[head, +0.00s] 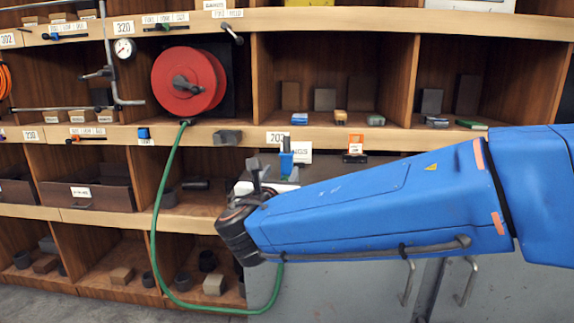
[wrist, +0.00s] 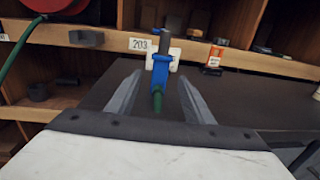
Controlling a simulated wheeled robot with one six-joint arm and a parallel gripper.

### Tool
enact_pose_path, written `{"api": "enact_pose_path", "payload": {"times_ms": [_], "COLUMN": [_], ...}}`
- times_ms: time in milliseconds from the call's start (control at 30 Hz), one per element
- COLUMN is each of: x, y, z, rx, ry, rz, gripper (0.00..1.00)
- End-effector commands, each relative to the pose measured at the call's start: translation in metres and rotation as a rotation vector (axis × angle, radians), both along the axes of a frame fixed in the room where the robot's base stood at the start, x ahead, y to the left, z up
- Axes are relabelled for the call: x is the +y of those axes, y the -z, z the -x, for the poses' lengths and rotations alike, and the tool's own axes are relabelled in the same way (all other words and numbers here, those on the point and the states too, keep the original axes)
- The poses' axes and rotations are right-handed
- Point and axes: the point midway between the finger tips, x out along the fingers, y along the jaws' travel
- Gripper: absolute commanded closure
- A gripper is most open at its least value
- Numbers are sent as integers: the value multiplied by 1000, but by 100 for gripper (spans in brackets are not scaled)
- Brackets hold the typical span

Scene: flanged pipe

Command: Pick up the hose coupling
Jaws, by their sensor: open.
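The hose coupling (head: 286,161) is a blue piece with a dark grey top. It stands upright against a white holder plate beside the 203 label in the head view. In the wrist view the coupling (wrist: 160,74) appears straight ahead, with a green hose end below it. My gripper (head: 262,178) is in front of the shelf, left of the coupling in the head view. In the wrist view my gripper (wrist: 157,88) is open, with one finger on each side of the coupling in the picture. I cannot tell whether the fingertips reach around it. Nothing is held.
A green hose (head: 158,215) hangs from a red reel (head: 188,81) and loops low, passing behind my arm. A grey cabinet (head: 335,285) stands below my arm. Wooden shelf compartments surround the coupling.

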Motion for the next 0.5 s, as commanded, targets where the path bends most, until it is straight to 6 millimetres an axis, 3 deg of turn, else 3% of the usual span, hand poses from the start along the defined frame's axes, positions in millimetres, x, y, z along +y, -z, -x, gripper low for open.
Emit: {"api": "enact_pose_path", "payload": {"times_ms": [300,500], "x": [-8,-9], "y": [1,0], "z": [-52,-72], "rx": [1,0], "ry": [3,1], "rz": [2,0], "gripper": [53,53]}}
